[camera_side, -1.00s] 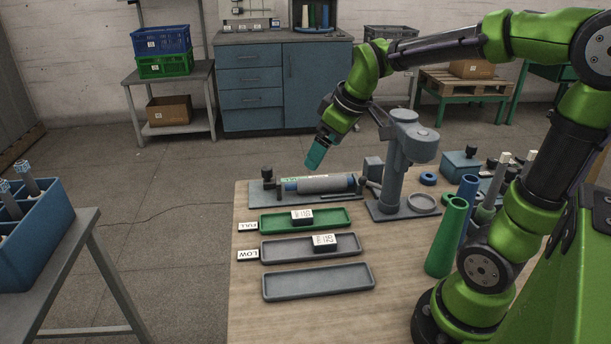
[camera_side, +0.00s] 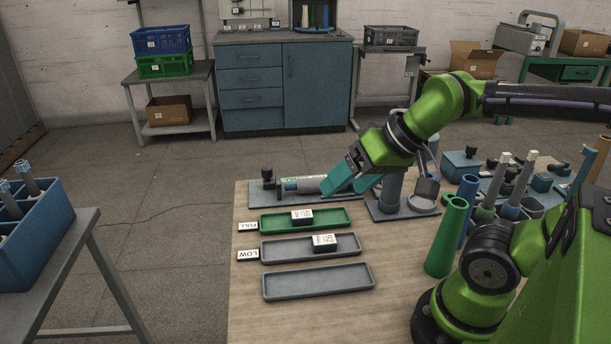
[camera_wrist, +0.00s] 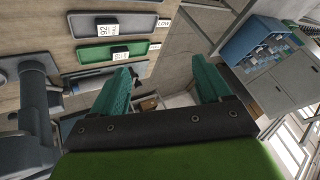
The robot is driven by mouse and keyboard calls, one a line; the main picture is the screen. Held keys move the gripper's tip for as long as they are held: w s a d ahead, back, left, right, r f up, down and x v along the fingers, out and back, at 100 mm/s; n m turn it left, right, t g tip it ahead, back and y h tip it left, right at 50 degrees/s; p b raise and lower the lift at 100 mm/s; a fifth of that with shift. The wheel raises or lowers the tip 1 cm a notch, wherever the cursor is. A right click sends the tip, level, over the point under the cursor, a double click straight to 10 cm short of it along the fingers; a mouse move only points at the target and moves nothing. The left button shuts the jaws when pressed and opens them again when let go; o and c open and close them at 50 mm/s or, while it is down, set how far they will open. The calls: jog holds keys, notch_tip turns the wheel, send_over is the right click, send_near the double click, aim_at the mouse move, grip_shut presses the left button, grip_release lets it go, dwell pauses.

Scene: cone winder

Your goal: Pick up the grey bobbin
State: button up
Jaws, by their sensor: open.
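A grey cylinder, which looks like the grey bobbin (camera_side: 307,184), lies sideways on a flat grey fixture (camera_side: 257,200) at the back left of the wooden table. It has a blue section near its left end. My gripper (camera_side: 344,187) is open, with two teal fingers at the right end of the cylinder in the side view. The fingers hide that end, and I cannot tell whether they touch it. In the wrist view, my gripper (camera_wrist: 161,84) shows nothing held between its fingers. Part of the cylinder (camera_wrist: 82,101) appears there left of the left finger.
A green tray (camera_side: 278,228) and a grey tray (camera_side: 285,255) each hold a labelled block; an empty grey tray (camera_side: 318,282) lies in front. A grey post (camera_side: 391,188) stands close right of my gripper. A green cone (camera_side: 446,238) stands further right.

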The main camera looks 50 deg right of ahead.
jog(key=w+d+f+n+g+h, duration=0.1)
jog(key=w+d+f+n+g, duration=0.25)
jog(key=w+d+n, duration=0.6)
jog(key=w+d+f+n+g+h, duration=0.1)
jog(key=w+d+f+n+g, duration=0.25)
jog(key=w+d, duration=1.15)
jog(key=s+d+f, duration=0.1)
jog(key=f, duration=0.4)
jog(key=s+d+f, duration=0.1)
jog(key=s+f, duration=0.1)
jog(key=f, duration=0.3)
jog(key=s+d+f, duration=0.1)
jog(key=d+f, duration=0.1)
jog(key=f, duration=0.3)
jog(key=shift+s+f, duration=0.25)
jog(key=shift+s, duration=0.05)
jog(key=c, duration=1.3)
notch_tip(320, 180, up, 8)
jog(key=shift+d+r, duration=0.1)
jog(key=shift+r, duration=0.05)
jog(key=shift+s+a+r, duration=0.15)
jog(key=shift+a+r, duration=0.05)
jog(key=shift+r, duration=0.2)
jog(key=shift+f, duration=4.2)
